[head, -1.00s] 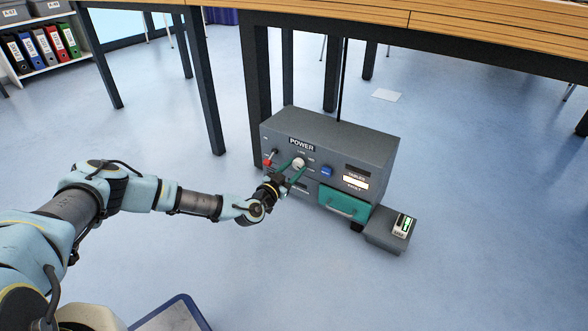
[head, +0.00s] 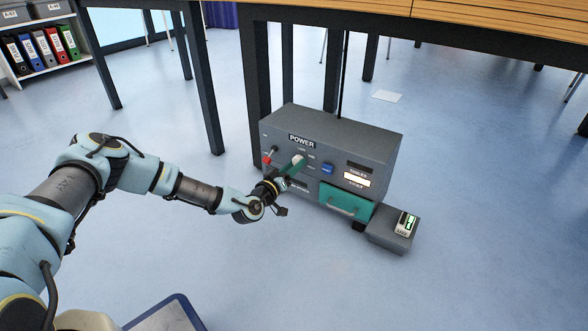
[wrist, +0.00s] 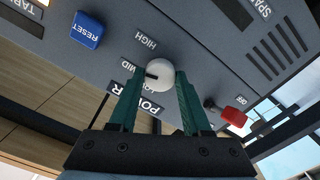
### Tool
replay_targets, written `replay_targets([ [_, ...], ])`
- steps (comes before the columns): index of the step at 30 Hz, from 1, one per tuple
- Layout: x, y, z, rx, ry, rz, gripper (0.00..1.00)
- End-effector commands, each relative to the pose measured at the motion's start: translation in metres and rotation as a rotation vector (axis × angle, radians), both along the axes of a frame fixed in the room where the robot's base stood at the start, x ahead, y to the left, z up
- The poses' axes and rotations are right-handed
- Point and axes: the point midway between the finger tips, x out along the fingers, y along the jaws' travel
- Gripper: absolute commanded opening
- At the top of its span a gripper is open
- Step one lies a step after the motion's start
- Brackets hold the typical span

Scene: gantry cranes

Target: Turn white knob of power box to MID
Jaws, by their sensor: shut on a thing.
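The grey power box (head: 330,138) stands on the floor under the table. Its white knob (wrist: 162,77) sits on the front panel below the POWER label in the head view. My gripper (head: 296,163) is at the panel with its two teal fingers on opposite sides of the knob, shut on it. In the wrist view the panel appears turned over; the knob's black mark points left, roughly at the MID label (wrist: 122,73). In the head view the fingers cover part of the knob.
A blue RESET button (wrist: 87,30) and a red-tipped lever (wrist: 233,116) flank the knob. A teal drawer (head: 343,202) is at the box's lower front, and a small grey unit (head: 392,232) stands to its right. Table legs stand behind. The floor in front is clear.

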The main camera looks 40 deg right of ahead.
Motion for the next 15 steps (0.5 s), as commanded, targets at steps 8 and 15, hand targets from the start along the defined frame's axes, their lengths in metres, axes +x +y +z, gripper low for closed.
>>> replay_targets([
  [8,0.0004,0.0,-0.0008,-0.044,0.163,0.0,0.0],
  [15,0.0001,0.0,-0.0005,-0.062,0.236,0.0,0.0],
])
